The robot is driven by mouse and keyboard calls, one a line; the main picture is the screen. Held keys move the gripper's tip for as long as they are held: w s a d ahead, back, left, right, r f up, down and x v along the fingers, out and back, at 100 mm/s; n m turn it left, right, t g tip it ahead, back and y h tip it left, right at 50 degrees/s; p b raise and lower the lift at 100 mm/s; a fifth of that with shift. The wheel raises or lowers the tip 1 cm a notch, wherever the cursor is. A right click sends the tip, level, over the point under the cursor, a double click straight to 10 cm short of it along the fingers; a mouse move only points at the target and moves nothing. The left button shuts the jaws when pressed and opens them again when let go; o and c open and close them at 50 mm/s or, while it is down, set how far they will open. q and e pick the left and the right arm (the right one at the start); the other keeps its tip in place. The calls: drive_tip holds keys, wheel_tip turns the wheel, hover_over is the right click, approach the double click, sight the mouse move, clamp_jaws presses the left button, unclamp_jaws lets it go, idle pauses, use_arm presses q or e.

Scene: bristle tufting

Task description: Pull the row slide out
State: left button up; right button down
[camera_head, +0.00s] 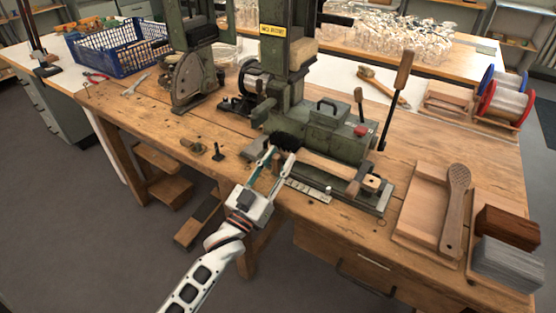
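My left gripper (279,156) reaches in from the bottom centre. Its two fingers stand apart over the front left of the green machine base (335,133). A light metal strip with marks (308,190) runs along the front of the machine. Which of these parts is the row slide is not clear, and the fingers partly hide that area. My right gripper is not in view.
A lever with a wooden handle (403,70) rises right of the machine. A wooden tray (410,230) with a paddle-shaped brush back (454,205) and brown and grey blocks (508,262) fill the bench's right. A blue crate (118,48) stands far left. The left front bench is mostly clear.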

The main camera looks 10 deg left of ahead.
use_arm(q)
drive_tip(key=shift+s, duration=0.1)
drive_tip(key=v, duration=1.2)
drive_tip(key=shift+f, duration=0.1)
